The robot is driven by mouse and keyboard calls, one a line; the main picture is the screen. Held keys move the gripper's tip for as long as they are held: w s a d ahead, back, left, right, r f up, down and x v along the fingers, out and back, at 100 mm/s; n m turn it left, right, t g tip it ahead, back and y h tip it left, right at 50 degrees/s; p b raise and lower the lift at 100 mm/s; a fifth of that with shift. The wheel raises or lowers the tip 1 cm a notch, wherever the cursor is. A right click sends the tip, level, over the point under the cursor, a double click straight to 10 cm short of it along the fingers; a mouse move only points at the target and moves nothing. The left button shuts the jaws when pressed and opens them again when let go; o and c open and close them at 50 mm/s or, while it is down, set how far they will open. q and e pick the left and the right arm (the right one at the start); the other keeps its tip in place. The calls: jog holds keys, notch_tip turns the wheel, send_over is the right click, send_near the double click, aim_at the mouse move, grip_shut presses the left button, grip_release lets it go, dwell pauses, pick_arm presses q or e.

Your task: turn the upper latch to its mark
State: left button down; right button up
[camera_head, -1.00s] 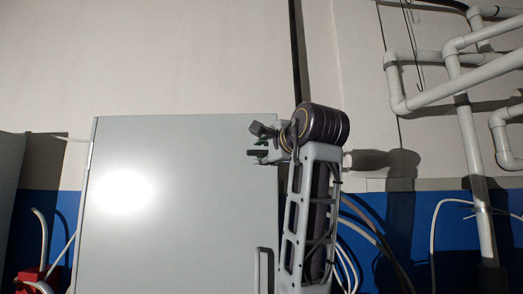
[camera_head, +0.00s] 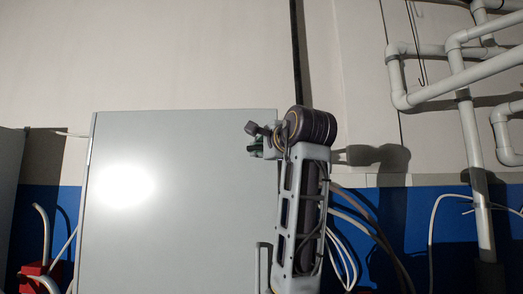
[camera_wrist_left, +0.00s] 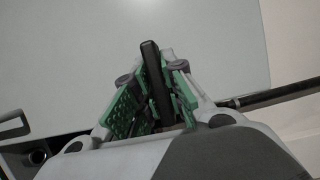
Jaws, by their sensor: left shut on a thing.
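The upper latch shows in the left wrist view as a dark narrow bar (camera_wrist_left: 155,80) standing between the green pads of my left gripper (camera_wrist_left: 154,100). The gripper is shut on it. In the head view my left gripper (camera_head: 259,146) is at the upper right edge of the grey cabinet door (camera_head: 180,200). The latch is too small and covered there to make out, and its mark is not visible. My right gripper is in neither view.
A pale vertical handle (camera_head: 258,268) is low on the door, beside my arm. White pipes (camera_head: 440,95) run along the wall at right, and loose cables (camera_head: 345,235) hang behind my arm. A red block (camera_head: 35,280) is at lower left.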

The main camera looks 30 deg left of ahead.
pick_arm(q)
jog(key=shift+f, duration=0.1)
dwell(0.3)
jog(key=shift+m+y+b, duration=0.3)
jog(key=shift+m+b, duration=0.6)
jog(key=m+t+b, duration=0.1)
jog(key=m+b, duration=0.1)
jog(key=m, duration=0.1)
jog(key=shift+f+m+t+y, duration=0.1)
jog(key=shift+m+t+y, duration=0.2)
jog(key=shift+t, duration=0.1)
jog(key=m+t+b, duration=0.1)
jog(key=m+b, duration=0.1)
jog(key=m, duration=0.1)
jog(key=m+t+b, duration=0.1)
jog(key=m, duration=0.2)
jog(key=shift+t, duration=0.3)
jog(key=m+t+h, duration=0.1)
jog(key=m, duration=0.1)
jog(key=m+t, duration=0.1)
jog(key=m, duration=0.2)
jog(key=shift+h, duration=0.4)
jog(key=shift+m+t+h, duration=0.5)
jog(key=shift+m+h, duration=0.05)
jog(key=shift+m, duration=0.9)
jog(key=shift+m+t+h, duration=0.5)
jog(key=shift+m+h, duration=0.05)
jog(key=shift+m, duration=1.2)
